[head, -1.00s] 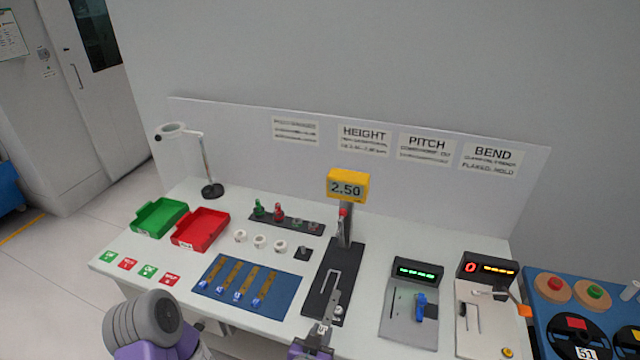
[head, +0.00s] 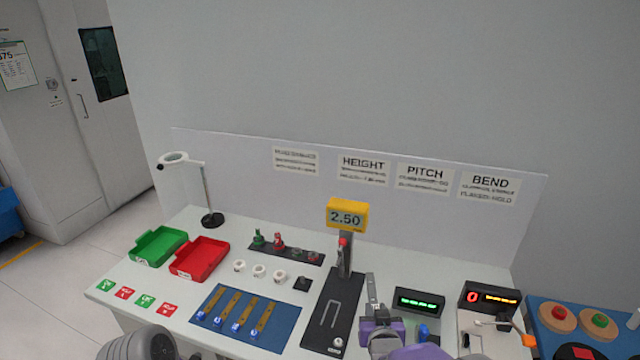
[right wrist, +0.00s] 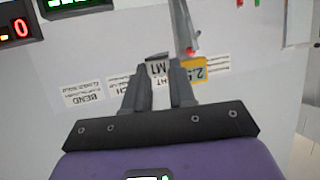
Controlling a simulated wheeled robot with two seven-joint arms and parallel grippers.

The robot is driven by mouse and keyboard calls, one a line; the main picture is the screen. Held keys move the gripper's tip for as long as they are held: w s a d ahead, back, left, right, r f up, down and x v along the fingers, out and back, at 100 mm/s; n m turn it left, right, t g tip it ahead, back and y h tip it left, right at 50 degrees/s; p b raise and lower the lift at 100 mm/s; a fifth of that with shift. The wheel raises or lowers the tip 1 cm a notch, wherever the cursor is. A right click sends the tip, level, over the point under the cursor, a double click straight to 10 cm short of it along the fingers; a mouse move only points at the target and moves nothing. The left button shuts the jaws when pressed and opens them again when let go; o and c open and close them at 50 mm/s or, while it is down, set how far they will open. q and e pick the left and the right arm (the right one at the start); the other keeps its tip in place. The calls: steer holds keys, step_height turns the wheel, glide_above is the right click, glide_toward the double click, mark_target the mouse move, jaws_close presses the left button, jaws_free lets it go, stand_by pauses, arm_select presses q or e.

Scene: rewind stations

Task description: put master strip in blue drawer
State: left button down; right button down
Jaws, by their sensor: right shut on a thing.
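My right gripper (head: 371,290) is raised above the bench, between the height gauge and the pitch station. In the right wrist view, its two fingers (right wrist: 160,84) are shut on a small dark piece with a white label reading M1, which I take as the master strip (right wrist: 158,68). In the head view the strip is hard to make out against the fingers. My left gripper is out of view; only part of my left arm shows at the bottom left. I see no blue drawer in either view.
The height gauge (head: 333,318) reads 2.50. A blue mat (head: 283,330) with several brass strips lies to its left. Green (head: 157,246) and red (head: 199,259) trays stand farther left. The pitch (head: 419,302) and bend (head: 488,300) stations are at right.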

steer(key=s+d+f, duration=0.3)
steer(key=s+f, duration=0.2)
steer(key=f, duration=0.4)
steer(key=shift+s+d+f, duration=0.25)
steer(key=shift+d+f, duration=0.1)
steer(key=shift+f, duration=0.05)
